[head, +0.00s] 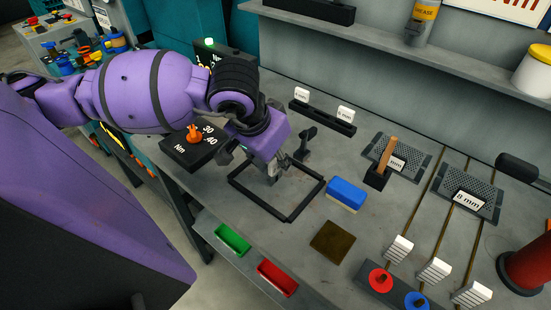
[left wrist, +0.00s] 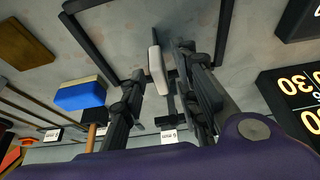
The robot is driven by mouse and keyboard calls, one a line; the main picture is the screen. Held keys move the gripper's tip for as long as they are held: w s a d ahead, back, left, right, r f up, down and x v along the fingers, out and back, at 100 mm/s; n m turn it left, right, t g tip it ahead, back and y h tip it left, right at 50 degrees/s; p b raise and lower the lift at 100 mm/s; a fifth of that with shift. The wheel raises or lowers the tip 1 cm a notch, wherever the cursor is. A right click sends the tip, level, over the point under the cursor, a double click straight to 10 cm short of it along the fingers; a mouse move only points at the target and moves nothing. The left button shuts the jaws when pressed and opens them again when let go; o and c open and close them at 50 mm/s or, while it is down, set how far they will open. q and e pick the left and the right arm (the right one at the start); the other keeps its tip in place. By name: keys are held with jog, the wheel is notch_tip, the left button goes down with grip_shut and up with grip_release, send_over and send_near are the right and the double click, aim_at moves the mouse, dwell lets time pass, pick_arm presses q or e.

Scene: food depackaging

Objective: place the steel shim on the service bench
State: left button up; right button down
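My left gripper (head: 272,172) points down over the grey service bench (head: 300,228), inside or just above a black square outline (head: 248,205). I cannot tell whether that strip is the steel shim, a stand behind or a shadow. No steel shim can be made out for certain in either view. My right gripper is not in view.
A blue-topped block (head: 346,192) and a brown square pad (head: 333,242) lie right of the outline. A small black stand (head: 305,143) and a labelled black rack (head: 322,117) are behind it. Green (head: 233,240) and red (head: 277,278) trays line the front edge. A torque display (head: 192,148) stands left.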

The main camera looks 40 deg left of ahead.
pick_arm(q)
jog(key=p+v, duration=0.1)
jog(key=v, duration=1)
jog(key=shift+r+p, duration=0.3)
jog(key=shift+p, duration=0.05)
jog(key=shift+s, duration=0.15)
